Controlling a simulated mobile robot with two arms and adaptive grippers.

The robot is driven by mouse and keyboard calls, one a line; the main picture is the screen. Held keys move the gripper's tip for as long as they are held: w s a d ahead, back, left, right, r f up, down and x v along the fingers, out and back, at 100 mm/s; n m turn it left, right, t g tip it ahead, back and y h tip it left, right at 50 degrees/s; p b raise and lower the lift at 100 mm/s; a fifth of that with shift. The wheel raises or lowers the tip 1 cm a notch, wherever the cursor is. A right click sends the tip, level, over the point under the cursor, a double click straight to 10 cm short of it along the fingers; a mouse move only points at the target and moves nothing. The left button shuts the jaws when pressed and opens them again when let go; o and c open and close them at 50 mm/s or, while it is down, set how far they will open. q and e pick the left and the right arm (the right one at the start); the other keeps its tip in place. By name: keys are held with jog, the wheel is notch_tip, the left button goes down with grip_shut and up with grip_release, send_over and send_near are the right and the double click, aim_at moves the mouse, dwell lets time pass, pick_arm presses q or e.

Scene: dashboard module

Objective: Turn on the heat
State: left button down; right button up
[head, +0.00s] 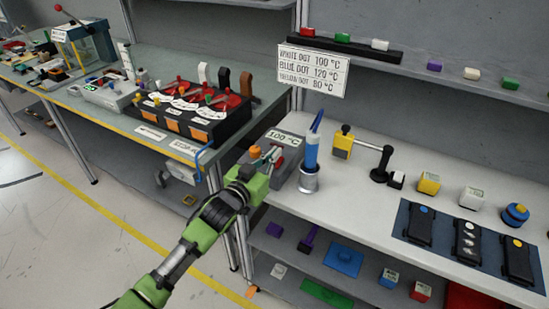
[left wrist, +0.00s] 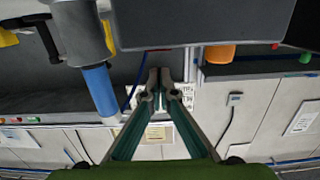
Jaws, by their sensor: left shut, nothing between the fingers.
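A grey heat station (head: 287,165) stands at the left end of the white table, with a "100 °C" sign (head: 283,138) on top. An orange knob (head: 255,152) is on its left side. In the left wrist view, which looks upside down, the station (left wrist: 200,20) and the knob (left wrist: 220,52) are at the top. A blue tool (head: 312,148) stands in a metal holder just right of the station. My left gripper (head: 272,154) is shut and empty, in front of the station and near the knob. In the left wrist view its fingertips (left wrist: 160,78) are together, apart from the knob.
A sign (head: 313,69) lists dot colours and temperatures. A yellow block with a black lever (head: 343,143) stands right of the blue tool. Dark devices with coloured dots lie on a blue mat (head: 402,220). A green-topped bench (head: 150,122) with black equipment is at left.

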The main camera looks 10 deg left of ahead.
pick_arm(q)
jog(key=shift+w+f, duration=0.15)
jog(key=shift+f, duration=0.95)
